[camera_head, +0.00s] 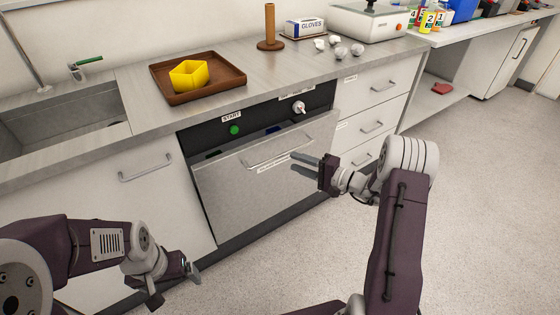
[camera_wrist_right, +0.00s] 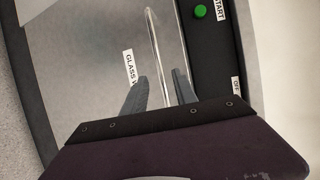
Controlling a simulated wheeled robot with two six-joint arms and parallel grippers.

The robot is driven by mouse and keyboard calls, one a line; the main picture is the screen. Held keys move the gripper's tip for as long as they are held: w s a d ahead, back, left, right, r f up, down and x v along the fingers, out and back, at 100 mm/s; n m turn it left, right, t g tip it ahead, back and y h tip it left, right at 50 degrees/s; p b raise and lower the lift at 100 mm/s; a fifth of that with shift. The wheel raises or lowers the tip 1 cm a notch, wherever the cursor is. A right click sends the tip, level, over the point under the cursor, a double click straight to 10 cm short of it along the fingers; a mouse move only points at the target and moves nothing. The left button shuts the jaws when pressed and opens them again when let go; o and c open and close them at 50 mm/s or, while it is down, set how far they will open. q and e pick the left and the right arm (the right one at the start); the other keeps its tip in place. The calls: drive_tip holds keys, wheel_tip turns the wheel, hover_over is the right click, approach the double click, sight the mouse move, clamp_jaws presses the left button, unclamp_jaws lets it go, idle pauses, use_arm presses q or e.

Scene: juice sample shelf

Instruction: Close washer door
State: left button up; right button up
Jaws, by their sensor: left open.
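The washer door (camera_head: 225,195) is a grey metal front panel below the counter. Its top edge leans out, leaving a dark gap under the black control panel (camera_head: 222,134), so it stands slightly ajar. Its bar handle (camera_head: 280,150) also shows in the right wrist view (camera_wrist_right: 158,45). My right gripper (camera_head: 305,164) is open in front of the door, near the handle's right end. In the right wrist view its two spread fingers (camera_wrist_right: 160,78) point at the door, with the handle running between them; contact is unclear. My left gripper (camera_head: 176,286) is open and empty, low before the left cabinet.
A green START button (camera_head: 234,130) and a knob (camera_head: 299,107) are on the panel. A brown tray (camera_head: 205,97) with a yellow container (camera_head: 189,75) sits above on the counter. Drawers (camera_head: 372,126) stand right of the washer. The floor (camera_head: 480,180) at right is clear.

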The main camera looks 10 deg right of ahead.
sight(279, 156)
drive_tip(key=b+x, duration=0.1)
drive_tip(key=x, duration=0.6)
drive_tip(key=shift+w+a+f, duration=0.1)
drive_tip(key=shift+w, duration=0.1)
clamp_jaws()
idle(1.0)
